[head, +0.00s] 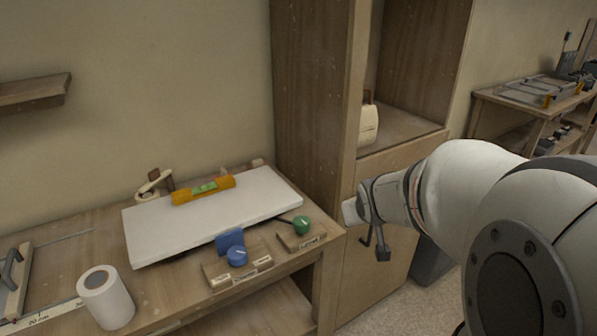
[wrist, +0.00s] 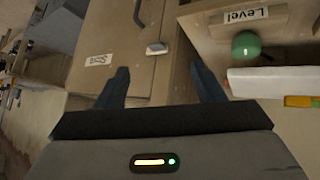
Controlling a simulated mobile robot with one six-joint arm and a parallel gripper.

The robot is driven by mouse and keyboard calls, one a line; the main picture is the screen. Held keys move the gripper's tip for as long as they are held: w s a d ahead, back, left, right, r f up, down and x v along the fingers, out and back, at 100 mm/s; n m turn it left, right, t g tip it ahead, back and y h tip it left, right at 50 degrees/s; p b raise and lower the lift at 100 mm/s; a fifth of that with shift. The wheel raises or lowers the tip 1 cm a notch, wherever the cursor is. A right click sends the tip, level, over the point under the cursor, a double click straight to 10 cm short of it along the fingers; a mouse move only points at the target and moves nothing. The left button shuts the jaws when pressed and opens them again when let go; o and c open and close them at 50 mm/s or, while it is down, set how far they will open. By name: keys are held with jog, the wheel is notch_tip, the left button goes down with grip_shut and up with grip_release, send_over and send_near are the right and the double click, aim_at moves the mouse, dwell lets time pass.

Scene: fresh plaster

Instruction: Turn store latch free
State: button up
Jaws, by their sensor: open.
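The store cupboard's wooden door (head: 376,200) is below an open shelf in the head view. In the wrist view the cupboard door (wrist: 125,50) bears a "Store" label (wrist: 98,59). A small metal latch (wrist: 157,48) sits at the door's edge, just beyond the gap between my fingertips. A dark bar handle (wrist: 139,10) is above it. My gripper (wrist: 160,78) is open with nothing between its fingers. In the head view my gripper (head: 374,248) is in front of the cupboard door, and the latch cannot be made out there.
The workbench left of the cupboard holds a white board (head: 210,215), an orange level (head: 203,190), a white roll (head: 105,297), a blue knob (head: 237,256) and a green knob (head: 302,224). The green knob (wrist: 246,44) is right of my fingers in the wrist view, near the bench edge.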

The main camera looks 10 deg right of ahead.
jog(key=w+d+f+n+t+y+b, duration=0.2)
jog(key=w+d+f+t+b, duration=0.5)
jog(key=w, duration=0.4)
jog(key=d+f+n+t+y+b, duration=0.2)
jog(key=d+f+y, duration=0.1)
jog(key=f+y, duration=0.45)
jog(key=x, duration=0.7)
jog(key=shift+w+b, duration=0.35)
jog(key=shift+f+h, duration=0.15)
jog(key=shift+h, duration=0.1)
jog(key=shift+c, duration=0.3)
